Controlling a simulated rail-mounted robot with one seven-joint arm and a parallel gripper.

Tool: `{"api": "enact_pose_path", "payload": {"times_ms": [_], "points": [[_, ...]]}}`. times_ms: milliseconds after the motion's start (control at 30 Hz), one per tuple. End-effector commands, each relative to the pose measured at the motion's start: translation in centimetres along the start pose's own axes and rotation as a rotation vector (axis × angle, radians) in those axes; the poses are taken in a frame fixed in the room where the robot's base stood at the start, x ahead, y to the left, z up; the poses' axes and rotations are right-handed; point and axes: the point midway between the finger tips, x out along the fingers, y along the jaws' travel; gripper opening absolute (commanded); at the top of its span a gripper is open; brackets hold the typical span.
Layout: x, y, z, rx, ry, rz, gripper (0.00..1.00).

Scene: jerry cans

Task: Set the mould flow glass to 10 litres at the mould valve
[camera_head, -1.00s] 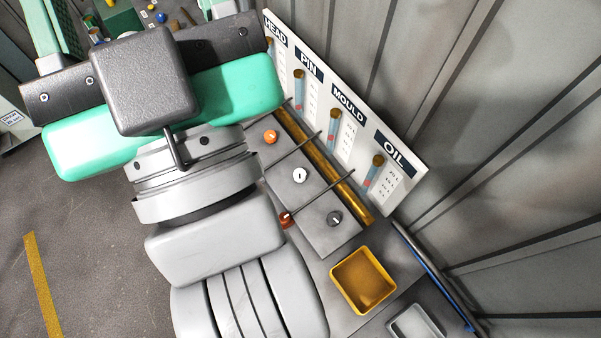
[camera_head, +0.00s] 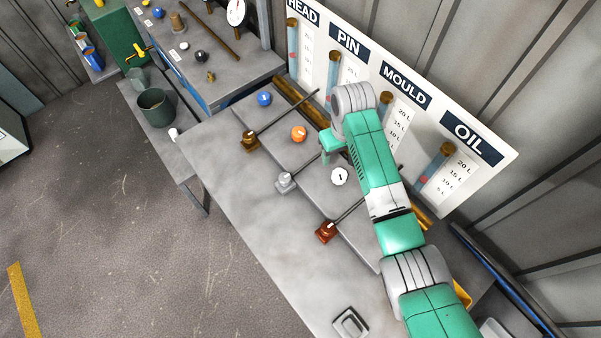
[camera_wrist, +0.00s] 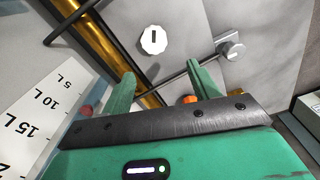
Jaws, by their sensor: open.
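The MOULD label (camera_head: 404,86) marks a flow glass (camera_head: 386,104) on the white board; my arm hides its lower part, so I cannot read its level. The white knob (camera_head: 339,176) sits on the grey bench block roughly in line with it, its black mark visible; it also shows in the wrist view (camera_wrist: 153,40). My gripper (camera_wrist: 162,70) is open and empty. The white knob lies beyond its fingertips, apart from them. A rod with a grey end (camera_wrist: 230,48) crosses the view between the fingers. In the head view my gripper (camera_head: 328,145) is mostly hidden by my wrist.
An orange knob (camera_head: 299,133) and blue knob (camera_head: 265,98) stand to the left. Thin rods end in brown (camera_head: 249,141), grey (camera_head: 284,181) and red (camera_head: 326,232) blocks along the front. The wrist view shows a litre scale (camera_wrist: 45,110).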

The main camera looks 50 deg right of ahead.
Motion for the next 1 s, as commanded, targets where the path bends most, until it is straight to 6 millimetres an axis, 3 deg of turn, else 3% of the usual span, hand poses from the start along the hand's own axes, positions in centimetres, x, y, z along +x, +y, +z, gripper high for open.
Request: {"api": "enact_pose_path", "payload": {"times_ms": [67, 233, 600, 967, 1000], "points": [[0.8, 1.0, 0.9, 0.015, -0.035, -0.004, 0.6], [1.5, 0.9, 1.0, 0.015, -0.039, -0.004, 0.6], [7.8, 0.8, 1.1, 0.014, -0.036, -0.004, 0.6], [8.5, 0.8, 1.1, 0.014, -0.034, -0.004, 0.6], [8.5, 0.8, 1.1, 0.014, -0.034, -0.004, 0.53]]}}
